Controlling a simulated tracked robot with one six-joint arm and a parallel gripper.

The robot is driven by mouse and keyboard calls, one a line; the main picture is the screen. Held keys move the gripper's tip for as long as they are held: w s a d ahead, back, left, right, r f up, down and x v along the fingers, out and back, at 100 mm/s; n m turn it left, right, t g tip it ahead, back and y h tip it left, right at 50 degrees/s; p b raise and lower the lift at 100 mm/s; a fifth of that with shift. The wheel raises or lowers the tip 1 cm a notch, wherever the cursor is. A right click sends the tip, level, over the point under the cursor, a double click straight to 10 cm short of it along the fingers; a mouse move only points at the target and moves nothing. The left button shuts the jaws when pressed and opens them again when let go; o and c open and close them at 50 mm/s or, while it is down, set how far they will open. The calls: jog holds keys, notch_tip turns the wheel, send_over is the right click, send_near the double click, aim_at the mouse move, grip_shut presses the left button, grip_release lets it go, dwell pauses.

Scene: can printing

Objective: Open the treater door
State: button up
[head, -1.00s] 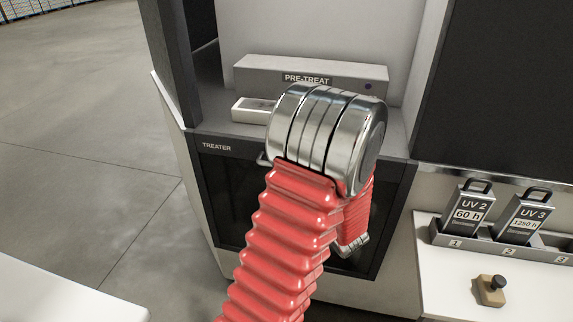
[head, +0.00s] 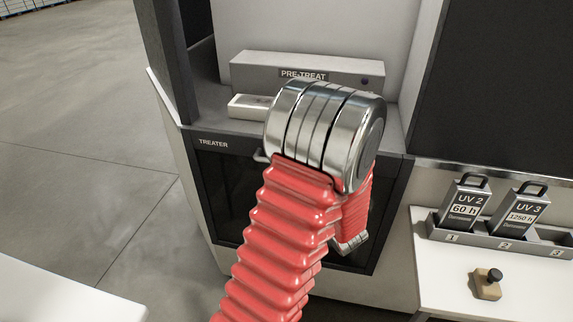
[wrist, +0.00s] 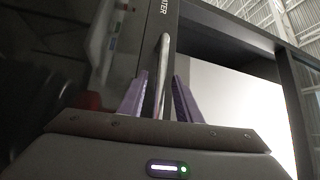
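The treater door (head: 222,200) is a dark glass panel in a black frame, marked TREATER. It looks closed, flush with the cabinet front. Its silver bar handle (head: 260,156) shows only at its left end in the head view; my red ribbed arm hides the rest. In the wrist view the handle (wrist: 162,75) stands between the two purple fingers of my gripper (wrist: 160,98). The fingers are apart, with a visible gap on each side of the bar. The door's dark glass (wrist: 75,60) fills the left of that view. My arm hides the fingers in the head view.
A PRE-TREAT unit (head: 300,72) sits on the ledge above the door. At right, a white table (head: 440,275) carries a rack (head: 490,238) with UV 2 and UV 3 cartridges and a stamp-like block (head: 487,285). The floor at left is clear.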

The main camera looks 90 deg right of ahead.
jog(key=v, duration=1.3)
dwell(0.7)
jog(key=w+a+f+n+t+y, duration=0.1)
jog(key=w+a+n+t+y, duration=0.2)
jog(key=w+y, duration=0.7)
jog(key=w+a+n+t+y, duration=0.2)
jog(key=w+n+y, duration=0.25)
jog(key=w, duration=1.05)
jog(key=w+a+f+n+g+y, duration=0.2)
jog(key=w+a+n+g+y, duration=0.3)
jog(key=w+a, duration=0.45)
jog(key=w+a+r+n+g+h, duration=0.3)
jog(key=w+a+n+g, duration=0.4)
jog(key=w+a+n, duration=0.55)
jog(key=s+a+r+n+t, duration=0.1)
jog(key=a+r, duration=0.3)
jog(key=a, duration=0.4)
jog(key=s+a+r+n+t, duration=0.1)
jog(key=s+a+r+n, duration=0.1)
jog(key=a, duration=0.6)
jog(key=shift+v, duration=1.2)
